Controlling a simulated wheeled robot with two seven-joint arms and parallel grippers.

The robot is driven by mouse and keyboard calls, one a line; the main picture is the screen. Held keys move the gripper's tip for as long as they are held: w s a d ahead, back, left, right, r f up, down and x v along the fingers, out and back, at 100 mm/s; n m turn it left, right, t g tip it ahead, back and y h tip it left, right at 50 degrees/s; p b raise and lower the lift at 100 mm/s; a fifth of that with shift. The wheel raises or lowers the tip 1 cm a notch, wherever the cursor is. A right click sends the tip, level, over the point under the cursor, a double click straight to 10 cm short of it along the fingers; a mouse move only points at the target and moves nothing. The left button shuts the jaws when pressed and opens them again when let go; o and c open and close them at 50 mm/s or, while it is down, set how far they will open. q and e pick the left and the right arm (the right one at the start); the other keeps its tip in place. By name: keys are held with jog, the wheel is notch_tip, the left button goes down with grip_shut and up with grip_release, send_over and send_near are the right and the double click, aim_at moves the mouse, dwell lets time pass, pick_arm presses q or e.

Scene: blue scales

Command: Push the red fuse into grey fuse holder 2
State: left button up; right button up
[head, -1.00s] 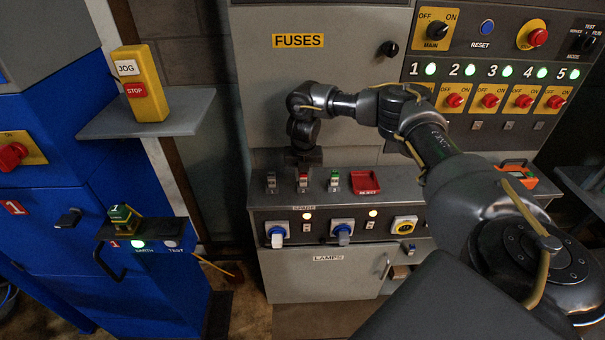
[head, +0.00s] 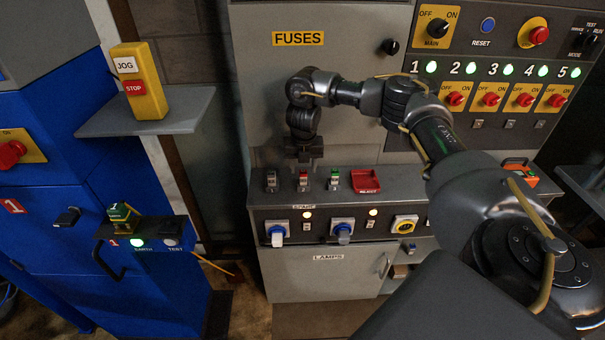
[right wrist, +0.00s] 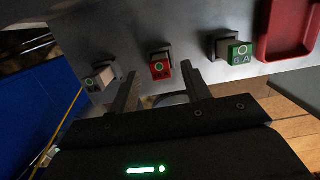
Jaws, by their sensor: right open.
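The red fuse (head: 303,177) stands on the grey ledge between a grey fuse (head: 271,178) and a green fuse (head: 334,177). In the right wrist view the red fuse (right wrist: 161,67) shows between my fingertips, apparently beyond them. The grey fuse (right wrist: 100,79) is to its left and the green fuse (right wrist: 238,50) to its right. My right gripper (head: 304,157) is open and empty, just above and behind the red fuse in the head view. Its fingers (right wrist: 162,72) point at the ledge. My left gripper is not in view.
A red tray (head: 366,187) is on the ledge right of the green fuse. The cabinet door marked FUSES (head: 335,45) appears shut behind my arm. Switches and lamps (head: 343,230) line the panel below. A blue cabinet (head: 45,165) is at left.

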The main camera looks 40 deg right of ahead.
notch_tip(320, 180, up, 7)
jog(key=p, duration=0.1)
jog(key=shift+s+a, duration=0.35)
jog(key=shift+s, duration=0.1)
dwell(0.5)
